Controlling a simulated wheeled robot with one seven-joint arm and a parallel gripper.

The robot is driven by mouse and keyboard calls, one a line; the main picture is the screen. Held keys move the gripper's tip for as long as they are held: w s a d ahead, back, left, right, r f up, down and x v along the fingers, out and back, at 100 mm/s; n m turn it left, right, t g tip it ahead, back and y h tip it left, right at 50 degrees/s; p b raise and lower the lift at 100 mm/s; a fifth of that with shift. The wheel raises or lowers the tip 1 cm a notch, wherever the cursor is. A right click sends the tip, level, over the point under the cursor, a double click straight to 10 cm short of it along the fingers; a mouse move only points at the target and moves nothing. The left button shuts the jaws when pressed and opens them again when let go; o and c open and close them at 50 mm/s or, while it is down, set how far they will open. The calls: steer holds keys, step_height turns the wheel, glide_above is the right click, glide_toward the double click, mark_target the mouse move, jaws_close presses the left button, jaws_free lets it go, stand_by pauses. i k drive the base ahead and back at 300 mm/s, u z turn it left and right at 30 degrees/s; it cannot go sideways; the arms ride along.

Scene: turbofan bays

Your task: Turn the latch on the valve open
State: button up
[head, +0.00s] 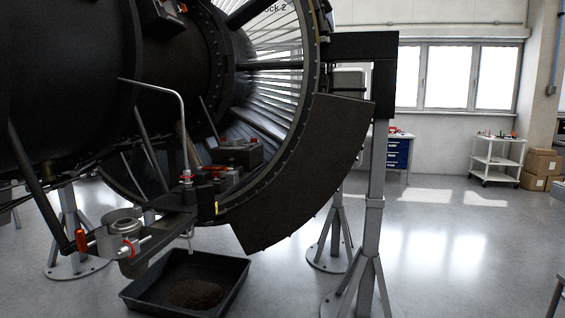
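A grey metal valve-like fitting (122,222) with a round open top sits at the lower left, on the end of a dark bracket under the engine. A red-orange handle (81,240) stands upright at its left side. A red ring-shaped part (127,249) is on its front, around a short metal rod. I cannot tell for sure which red part is the latch, or whether it is open or closed. My gripper is not in view.
The large dark turbofan engine (60,80) fills the upper left, with a curved dark panel (315,165) hanging low. A bent metal pipe (181,110) rises above the bracket. A black drip tray (142,296) lies below.

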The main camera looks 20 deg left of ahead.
mark_target(215, 174)
steer(key=z, duration=0.2)
steer(key=i, duration=1.15)
steer(key=u, duration=0.4)
steer(key=i, duration=1.05)
steer(key=u, duration=0.9)
steer(key=i, duration=0.55)
steer(key=u, duration=0.35)
